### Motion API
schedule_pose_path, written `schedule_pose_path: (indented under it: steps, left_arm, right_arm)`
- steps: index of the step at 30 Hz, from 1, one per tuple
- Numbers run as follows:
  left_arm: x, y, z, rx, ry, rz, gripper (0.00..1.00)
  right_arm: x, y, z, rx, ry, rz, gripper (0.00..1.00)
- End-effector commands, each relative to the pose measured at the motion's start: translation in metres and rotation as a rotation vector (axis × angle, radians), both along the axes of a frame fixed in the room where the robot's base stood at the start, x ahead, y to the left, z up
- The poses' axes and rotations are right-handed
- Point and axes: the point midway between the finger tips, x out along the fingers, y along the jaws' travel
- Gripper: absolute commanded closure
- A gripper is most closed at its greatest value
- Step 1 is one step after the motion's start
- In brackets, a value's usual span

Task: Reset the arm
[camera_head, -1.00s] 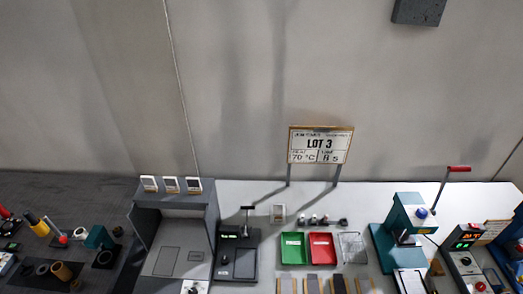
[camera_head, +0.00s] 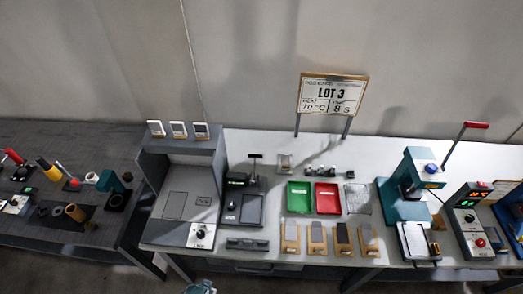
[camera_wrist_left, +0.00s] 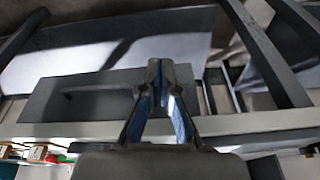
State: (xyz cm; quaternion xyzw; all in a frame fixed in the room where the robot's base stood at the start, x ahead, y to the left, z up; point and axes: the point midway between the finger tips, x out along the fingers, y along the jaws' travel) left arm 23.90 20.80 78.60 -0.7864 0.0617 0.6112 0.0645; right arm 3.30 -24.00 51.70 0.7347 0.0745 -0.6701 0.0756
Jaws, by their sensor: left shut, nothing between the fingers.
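My left gripper (camera_wrist_left: 163,88) shows in the left wrist view with its fingertips together and nothing between them. Behind it are the long grey drawer-like panel (camera_wrist_left: 75,97) and the pale edge (camera_wrist_left: 60,130) of the workbench. I cannot tell the gap to them. In the head view a small pale-blue part at the bottom edge looks like the tip of this gripper (camera_head: 200,287), low in front of the bench. My right gripper is not in view.
The white bench (camera_head: 365,262) carries a grey booth (camera_head: 180,200), a green tray (camera_head: 299,197), a red tray (camera_head: 327,198), a row of sample blocks (camera_head: 316,238), a teal press (camera_head: 405,190) and a control box (camera_head: 470,222). A dark bench (camera_head: 70,150) with tools stands left. A LOT 3 sign (camera_head: 331,95) stands behind.

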Motion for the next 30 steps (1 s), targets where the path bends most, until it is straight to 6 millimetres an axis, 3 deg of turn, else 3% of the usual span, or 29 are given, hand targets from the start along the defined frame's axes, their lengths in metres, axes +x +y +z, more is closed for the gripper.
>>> schedule_pose_path:
  steps: [1,5,9,12,15,18,21,30]
  left_arm:
    - [-0.004,0.000,-0.031,0.002,0.016,-0.002,1.00]
    - [-0.026,0.003,-0.118,0.006,0.050,-0.007,1.00]
    - [-0.072,0.009,-0.213,0.010,0.089,-0.016,1.00]
    - [-0.112,0.016,-0.266,0.013,0.115,-0.022,1.00]
    - [-0.151,0.023,-0.302,0.016,0.135,-0.026,1.00]
    - [-0.182,0.029,-0.322,0.019,0.150,-0.031,1.00]
    - [-0.200,0.033,-0.332,0.020,0.157,-0.034,1.00]
    - [-0.208,0.035,-0.334,0.021,0.159,-0.035,1.00]
  right_arm:
    - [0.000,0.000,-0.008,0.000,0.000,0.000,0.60]
    - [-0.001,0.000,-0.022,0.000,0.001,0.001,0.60]
    - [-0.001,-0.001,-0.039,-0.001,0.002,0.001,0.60]
    - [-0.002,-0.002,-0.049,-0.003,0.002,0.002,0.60]
    - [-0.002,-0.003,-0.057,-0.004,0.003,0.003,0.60]
    - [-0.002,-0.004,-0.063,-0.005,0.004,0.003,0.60]
    - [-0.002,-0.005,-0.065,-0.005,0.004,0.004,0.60]
    - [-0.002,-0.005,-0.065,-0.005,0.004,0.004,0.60]
